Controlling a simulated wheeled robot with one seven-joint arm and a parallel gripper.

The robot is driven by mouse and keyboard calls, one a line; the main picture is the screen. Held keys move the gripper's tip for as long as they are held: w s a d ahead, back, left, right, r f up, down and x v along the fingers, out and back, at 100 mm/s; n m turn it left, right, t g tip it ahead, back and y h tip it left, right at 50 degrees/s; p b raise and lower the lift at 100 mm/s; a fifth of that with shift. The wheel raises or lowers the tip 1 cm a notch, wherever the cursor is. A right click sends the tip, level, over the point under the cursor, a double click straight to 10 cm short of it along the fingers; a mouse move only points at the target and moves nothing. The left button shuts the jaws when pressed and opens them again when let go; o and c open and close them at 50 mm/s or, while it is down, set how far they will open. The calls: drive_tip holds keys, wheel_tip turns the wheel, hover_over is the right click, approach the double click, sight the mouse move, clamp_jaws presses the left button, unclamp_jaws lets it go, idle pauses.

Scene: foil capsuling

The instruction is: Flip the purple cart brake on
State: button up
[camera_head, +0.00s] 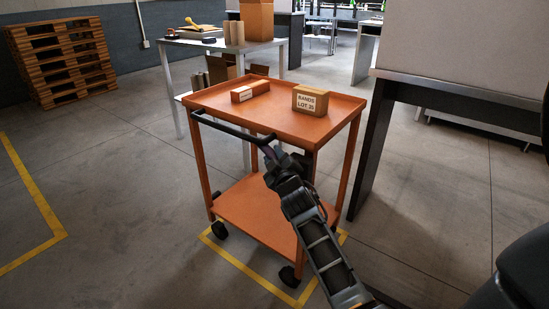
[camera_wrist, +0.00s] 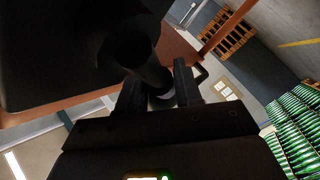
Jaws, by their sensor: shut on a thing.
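The orange cart (camera_head: 240,208) has a black push handle (camera_head: 228,127) along its near side. The purple cart brake (camera_head: 268,151) shows as a small dark purple piece by the right end of the handle, mostly hidden by my gripper (camera_head: 276,158). In the wrist view my gripper (camera_wrist: 160,90) has its two fingers on either side of the dark, faintly purple brake (camera_wrist: 166,98), closed on it. A dark rounded part of the handle (camera_wrist: 130,45) is just beyond the fingers. The brake's exact angle is hard to tell.
Two small boxes, one orange (camera_head: 250,91) and one labelled (camera_head: 310,99), lie on the cart's top. A dark-legged table (camera_head: 372,150) stands close on the right. Yellow floor tape (camera_head: 258,278) runs around the cart's wheels. Floor on the left is clear.

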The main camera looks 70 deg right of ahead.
clamp_jaws()
drive_tip(key=shift+r+p, duration=0.1)
drive_tip(key=shift+p, duration=0.4)
drive_tip(key=y+p, duration=0.1)
drive_tip(key=p, duration=0.2)
drive_tip(key=shift+w+n+g, duration=0.3)
drive_tip(key=shift+n+g, duration=0.1)
drive_tip(key=f+g+p, duration=0.1)
drive_tip(key=p, duration=0.2)
drive_tip(key=shift+w+n+y+p, duration=0.2)
drive_tip(key=shift+n+y+p, duration=0.15)
drive_tip(key=shift+n+y, duration=0.05)
wheel_tip(320, 180, down, 6)
drive_tip(key=n+g+y+p, duration=0.2)
drive_tip(key=g+p, duration=0.3)
drive_tip(key=p, duration=0.4)
drive_tip(key=shift+s+n+y, duration=0.15)
drive_tip(key=shift+n+y, duration=0.25)
drive_tip(key=shift+n, duration=0.2)
drive_tip(key=shift+f, duration=0.1)
